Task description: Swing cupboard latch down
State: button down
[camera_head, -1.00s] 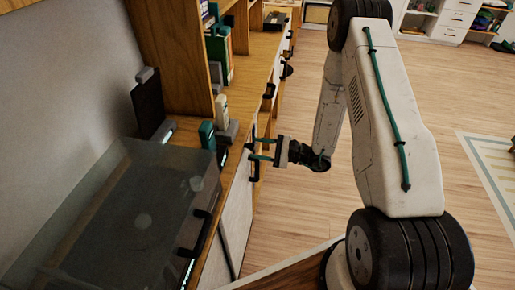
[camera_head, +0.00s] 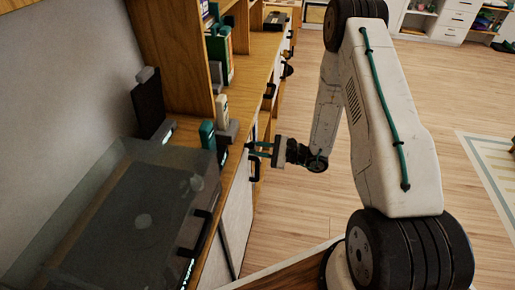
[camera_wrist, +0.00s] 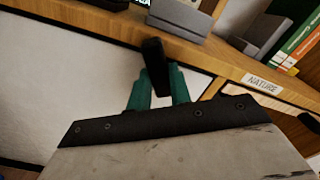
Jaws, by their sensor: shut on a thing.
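The cupboard latch (camera_wrist: 153,56) is a short black bar on the cupboard front, standing near upright with a slight tilt in the wrist view. My gripper (camera_wrist: 158,82) has two teal fingers, one on each side of the latch, shut on it. In the head view my gripper (camera_head: 259,149) reaches left to the cupboard's front face, just under the top edge, and the latch is too small there to make out clearly. The white cupboard door (camera_wrist: 60,85) lies behind and left of the fingers.
A black handle (camera_head: 255,168) sits just below my gripper. A clear-lidded dark box (camera_head: 130,215) stands on the cupboard top at near left. The wooden floor (camera_head: 290,225) at right is clear.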

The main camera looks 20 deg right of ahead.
jog(key=shift+s+a+f+m, duration=0.15)
jog(key=shift+s+m, duration=0.1)
jog(key=shift+m, duration=0.8)
jog(key=shift+s+a+f+m, duration=0.1)
jog(key=shift+s+a+m, duration=0.1)
jog(key=shift+m, duration=0.9)
jog(key=shift+s+a+f+m, duration=0.1)
jog(key=shift+s+m, duration=0.15)
jog(key=shift+m, duration=0.8)
jog(key=c, duration=1.3)
grip_release()
jog(key=shift+s, duration=0.1)
jog(key=v, duration=0.7)
jog(key=shift+s+d, duration=0.2)
jog(key=shift+d, duration=0.1)
